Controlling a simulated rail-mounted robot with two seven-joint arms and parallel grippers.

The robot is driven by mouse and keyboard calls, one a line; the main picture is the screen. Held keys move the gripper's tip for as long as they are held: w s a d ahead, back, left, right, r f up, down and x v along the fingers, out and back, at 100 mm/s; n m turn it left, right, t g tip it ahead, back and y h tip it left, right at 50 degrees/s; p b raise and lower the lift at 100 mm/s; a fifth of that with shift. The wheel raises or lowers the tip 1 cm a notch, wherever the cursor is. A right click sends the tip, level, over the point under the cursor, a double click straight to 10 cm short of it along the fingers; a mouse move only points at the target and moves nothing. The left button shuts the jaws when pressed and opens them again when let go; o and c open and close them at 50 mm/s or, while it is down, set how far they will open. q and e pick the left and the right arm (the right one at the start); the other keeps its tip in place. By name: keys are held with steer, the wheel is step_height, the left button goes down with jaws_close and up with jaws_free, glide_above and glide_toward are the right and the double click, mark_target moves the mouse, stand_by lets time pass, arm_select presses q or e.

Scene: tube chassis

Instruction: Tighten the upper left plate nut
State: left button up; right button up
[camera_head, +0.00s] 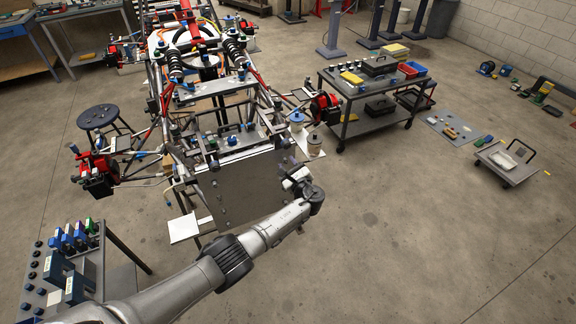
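A flat grey plate (238,190) hangs upright at the near end of the tube chassis (160,90). Small dark dots show on its face, but the upper left plate nut is too small to make out. My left arm comes in from the lower left and crosses in front of the plate's lower part. My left gripper (292,180) is at the plate's right edge, away from its upper left corner. Its fingers are small and partly turned away, so I cannot tell whether they are open, or whether they touch the plate. My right gripper is not in view.
A tool cart (375,88) with trays stands right of the chassis. A round stool (98,116) stands on the left. A bench with blue boxes (60,265) is at the lower left. A low trolley (508,163) is far right. The floor at the lower right is clear.

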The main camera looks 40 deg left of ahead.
arm_select(q)
steer(key=shift+o, duration=0.5)
steer(key=shift+f, duration=0.1)
steer(key=p+v, duration=0.1)
steer(key=v, duration=1.2)
steer(key=shift+d+p, duration=0.3)
steer(key=shift+d, duration=0.05)
steer(key=shift+s, duration=0.15)
